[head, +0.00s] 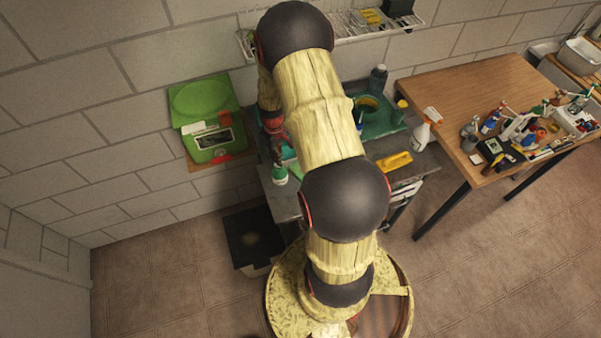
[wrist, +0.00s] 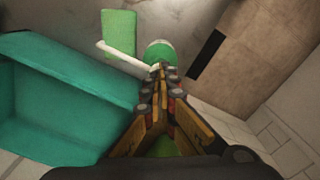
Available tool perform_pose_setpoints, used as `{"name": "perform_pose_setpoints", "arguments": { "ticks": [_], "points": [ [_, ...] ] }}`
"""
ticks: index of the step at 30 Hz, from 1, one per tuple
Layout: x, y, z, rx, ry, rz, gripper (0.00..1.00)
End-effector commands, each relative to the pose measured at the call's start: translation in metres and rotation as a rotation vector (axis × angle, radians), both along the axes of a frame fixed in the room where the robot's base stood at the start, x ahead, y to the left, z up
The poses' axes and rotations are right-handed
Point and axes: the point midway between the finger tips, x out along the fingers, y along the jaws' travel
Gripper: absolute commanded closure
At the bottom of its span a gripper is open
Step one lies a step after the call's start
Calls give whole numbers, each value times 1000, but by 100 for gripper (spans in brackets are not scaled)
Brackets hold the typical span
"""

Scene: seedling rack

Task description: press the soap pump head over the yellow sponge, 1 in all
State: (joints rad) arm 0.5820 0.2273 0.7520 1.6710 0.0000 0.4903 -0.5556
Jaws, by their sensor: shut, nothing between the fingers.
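In the wrist view my gripper (wrist: 159,68) is shut and empty. Its fingertips overlap a green bottle (wrist: 160,50) with a long white spout (wrist: 118,55) pointing left; I cannot tell whether they touch it. A flat green sponge-like block (wrist: 119,33) lies near the spout's end. In the head view a green and white bottle (head: 280,176) stands at the worktop's left edge, left of my arm. A yellow sponge-like block (head: 394,162) lies on the worktop, right of my arm. My arm hides much of the worktop, and my gripper is not clear there.
A teal bin (wrist: 60,72) stands close left of my gripper. In the head view a white spray bottle (head: 422,131) and a green basin (head: 380,128) are at the right of the worktop. A green box (head: 205,105) is by the wall. A wooden table (head: 450,88) holds several items.

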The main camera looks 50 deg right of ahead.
Motion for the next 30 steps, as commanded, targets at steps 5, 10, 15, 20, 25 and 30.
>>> {"name": "perform_pose_setpoints", "arguments": {
  "ticks": [5,10,15,20,25,30],
  "points": [
    [-1,1,-6,1,2,0,100],
    [-1,1,-6,1,2,0,100],
    [-1,1,-1,1,2,0,100],
    [-1,1,7,1,2,0,100],
    [-1,1,17,1,2,0,100],
    [-1,1,26,1,1,0,100]
  ]
}}
